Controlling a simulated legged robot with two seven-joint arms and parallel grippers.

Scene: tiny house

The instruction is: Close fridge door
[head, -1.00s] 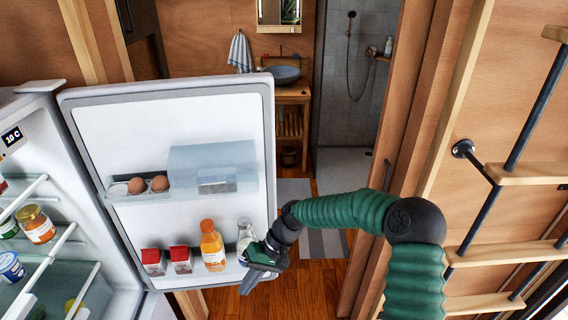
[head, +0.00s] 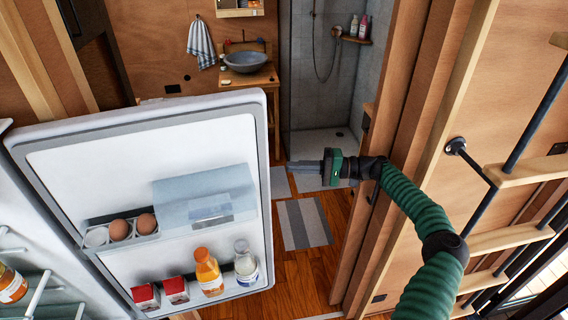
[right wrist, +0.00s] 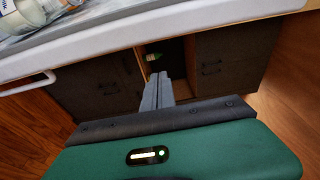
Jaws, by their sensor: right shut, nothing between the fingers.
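The fridge door (head: 105,165) stands wide open at the left of the head view, its inner side facing me. Its shelves hold eggs (head: 119,229), red cartons (head: 176,290), an orange juice bottle (head: 208,271) and a clear bottle (head: 245,262). The open fridge body (head: 25,260) is partly cut off at the left edge. My right gripper (head: 308,167) is shut and empty, just right of the door's free edge, apart from it in the head view. In the right wrist view, its closed fingers (right wrist: 158,92) point below a white door edge (right wrist: 150,36). My left gripper is not in view.
A wooden door frame (head: 385,170) and a ladder (head: 515,175) stand close to my right arm. Beyond the door are a striped rug (head: 303,223), a sink (head: 246,62) and a shower.

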